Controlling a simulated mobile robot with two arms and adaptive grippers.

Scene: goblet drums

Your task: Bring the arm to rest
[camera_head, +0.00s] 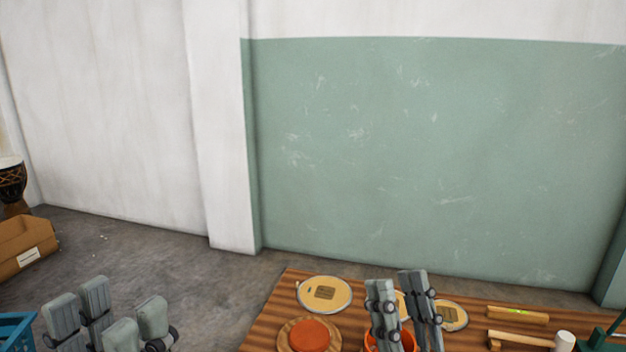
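My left gripper (108,312) is at the bottom left, over the grey floor. Its grey padded fingers stand apart and nothing shows between them. My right gripper (398,302) points up in front of the wooden table (268,335). Its fingers are a little apart, with parts of the table's things showing through the gap, and I see nothing held. Most of both arms is outside the view.
On the table are a round pale disc (324,293), an orange round piece (309,335) on a wooden disc, an orange container (408,340) partly hidden by my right gripper, another pale disc (450,315), a level (518,314) and a mallet (565,340). A blue crate (14,330) and cardboard box (25,247) are left.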

